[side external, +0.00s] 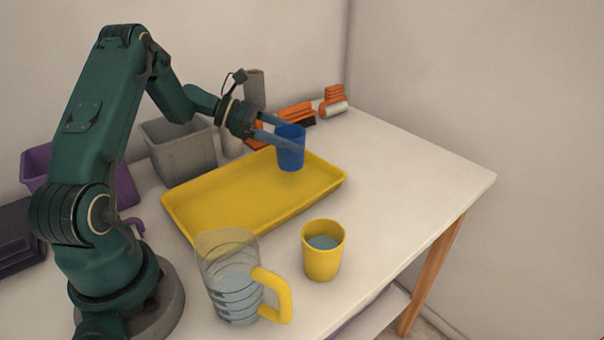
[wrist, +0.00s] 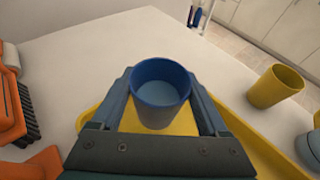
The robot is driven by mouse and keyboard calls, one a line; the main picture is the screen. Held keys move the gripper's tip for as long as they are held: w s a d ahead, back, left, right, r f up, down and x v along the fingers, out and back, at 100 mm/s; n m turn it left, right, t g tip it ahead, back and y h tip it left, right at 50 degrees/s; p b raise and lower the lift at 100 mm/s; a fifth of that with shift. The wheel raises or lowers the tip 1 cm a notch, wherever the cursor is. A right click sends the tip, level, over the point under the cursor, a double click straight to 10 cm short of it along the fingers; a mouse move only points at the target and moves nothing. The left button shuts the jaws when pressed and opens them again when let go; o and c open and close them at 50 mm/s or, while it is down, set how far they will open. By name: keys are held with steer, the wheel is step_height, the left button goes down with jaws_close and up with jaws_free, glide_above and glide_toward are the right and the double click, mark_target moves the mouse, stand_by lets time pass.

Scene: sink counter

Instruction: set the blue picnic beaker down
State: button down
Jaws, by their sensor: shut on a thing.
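The blue picnic beaker (side external: 291,150) is upright between the fingers of my gripper (side external: 284,137), over the far right part of the yellow tray (side external: 180,215). In the wrist view, the beaker (wrist: 161,90) shows its open top, with pale blue inside. The fingers of my gripper (wrist: 165,108) lie along both its sides, shut on it. The yellow tray (wrist: 268,152) shows below and around it. I cannot tell whether the beaker's base touches the tray.
A yellow beaker (side external: 322,250) with bluish liquid and a clear pitcher (side external: 230,285) with a yellow handle stand in front of the tray. A grey bin (side external: 180,150) and orange brushes (side external: 297,113) are behind. The white counter (side external: 410,170) is clear at right.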

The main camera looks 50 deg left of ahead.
mark_target(289, 161)
steer(key=shift+f, duration=1.75)
steer(key=shift+f, duration=0.1)
jaws_free()
